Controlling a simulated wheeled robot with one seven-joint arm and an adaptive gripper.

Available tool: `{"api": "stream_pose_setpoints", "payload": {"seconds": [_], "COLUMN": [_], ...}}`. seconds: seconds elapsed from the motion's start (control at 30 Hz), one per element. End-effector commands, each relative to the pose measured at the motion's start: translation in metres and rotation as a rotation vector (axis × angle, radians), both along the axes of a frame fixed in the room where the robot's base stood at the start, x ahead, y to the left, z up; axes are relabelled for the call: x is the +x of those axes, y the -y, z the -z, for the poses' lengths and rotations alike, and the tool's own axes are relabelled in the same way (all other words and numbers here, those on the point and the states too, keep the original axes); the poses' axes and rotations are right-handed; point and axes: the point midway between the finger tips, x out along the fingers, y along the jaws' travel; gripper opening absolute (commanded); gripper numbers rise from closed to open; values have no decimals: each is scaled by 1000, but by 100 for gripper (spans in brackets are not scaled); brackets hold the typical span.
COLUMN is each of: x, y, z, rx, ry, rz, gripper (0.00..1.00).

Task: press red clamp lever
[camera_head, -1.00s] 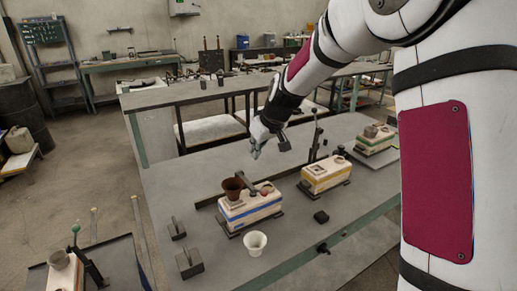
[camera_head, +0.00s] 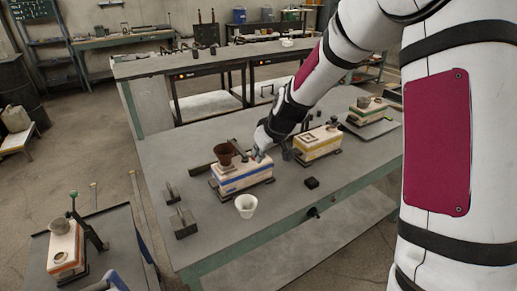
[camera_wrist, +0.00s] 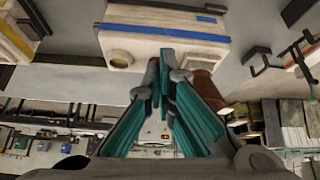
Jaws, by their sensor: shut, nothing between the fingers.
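The blue-striped mold block (camera_head: 243,177) stands on the grey table, with a brown cup (camera_head: 224,153) on its left end. A dark clamp bar (camera_head: 240,147) shows just behind the cup. My gripper (camera_head: 258,156) is shut and low over the block's right part. The red knob of the clamp lever cannot be made out now; the gripper covers that place. In the wrist view, my closed teal fingers (camera_wrist: 166,58) point at the block (camera_wrist: 165,38), with its round hole (camera_wrist: 120,58) to their left and the brown cup (camera_wrist: 203,84) to their right. Contact cannot be told.
A white cup (camera_head: 246,206) stands in front of the block. A yellow-striped mold (camera_head: 318,143) and a green-striped mold (camera_head: 367,112) stand to the right. A small dark block (camera_head: 312,182) lies in front. Dark metal pieces (camera_head: 183,222) stand at left. Another mold has a green-knobbed lever (camera_head: 74,195).

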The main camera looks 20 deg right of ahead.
Motion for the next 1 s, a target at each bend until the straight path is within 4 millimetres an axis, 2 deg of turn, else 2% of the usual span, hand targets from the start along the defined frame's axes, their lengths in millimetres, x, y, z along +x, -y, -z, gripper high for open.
{"api": "stream_pose_setpoints", "payload": {"seconds": [0.57, 0.67, 0.87, 1.0], "x": [-4, -5, -7, -24], "y": [-1, -2, -6, 2], "z": [4, -5, -39, -35], "rx": [2, 2, 0, 1], "ry": [-11, -8, 2, -2], "rz": [-2, -2, -1, 5], "gripper": [0, 0, 0, 0]}}
